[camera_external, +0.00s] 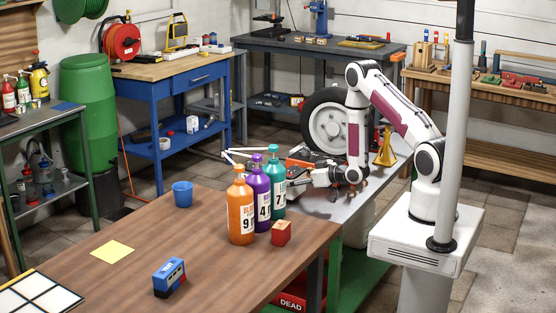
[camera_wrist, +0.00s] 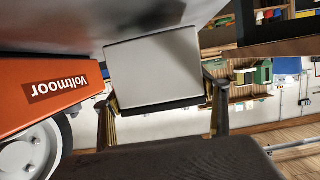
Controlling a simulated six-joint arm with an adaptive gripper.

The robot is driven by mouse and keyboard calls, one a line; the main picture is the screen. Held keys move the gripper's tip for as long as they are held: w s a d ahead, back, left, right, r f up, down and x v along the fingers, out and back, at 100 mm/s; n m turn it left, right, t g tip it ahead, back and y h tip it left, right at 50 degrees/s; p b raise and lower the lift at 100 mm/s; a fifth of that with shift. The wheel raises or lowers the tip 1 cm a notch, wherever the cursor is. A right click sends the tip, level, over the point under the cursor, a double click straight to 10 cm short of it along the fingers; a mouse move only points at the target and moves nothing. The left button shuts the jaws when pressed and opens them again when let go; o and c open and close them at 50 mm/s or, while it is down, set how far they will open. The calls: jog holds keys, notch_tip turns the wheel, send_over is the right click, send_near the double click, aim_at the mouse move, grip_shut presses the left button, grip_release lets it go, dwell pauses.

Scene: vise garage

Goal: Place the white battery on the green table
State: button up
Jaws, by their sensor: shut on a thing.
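My gripper (camera_wrist: 163,108) is shut on the white battery (camera_wrist: 152,68), which shows as a pale grey-white block between the two fingers in the wrist view. In the external view my gripper (camera_external: 312,180) is just right of the teal bottle, low over a grey-topped table (camera_external: 335,208) with a green lower part (camera_external: 352,280). No other table top in view is clearly green.
An orange battery marked Voltmoor (camera_wrist: 55,90) is close on the left in the wrist view. Orange (camera_external: 241,215), purple (camera_external: 262,205) and teal (camera_external: 277,190) bottles and a red block (camera_external: 281,233) stand on the brown table (camera_external: 225,265). A wheel (camera_external: 330,125) stands behind my gripper.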

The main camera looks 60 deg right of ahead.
jog(key=shift+f, duration=0.75)
dwell(1.1)
jog(key=o, duration=2.1)
jog(key=shift+f, duration=0.15)
jog(key=shift+v, duration=6.05)
jog(key=shift+w+r, duration=0.2)
jog(key=shift+r, duration=0.05)
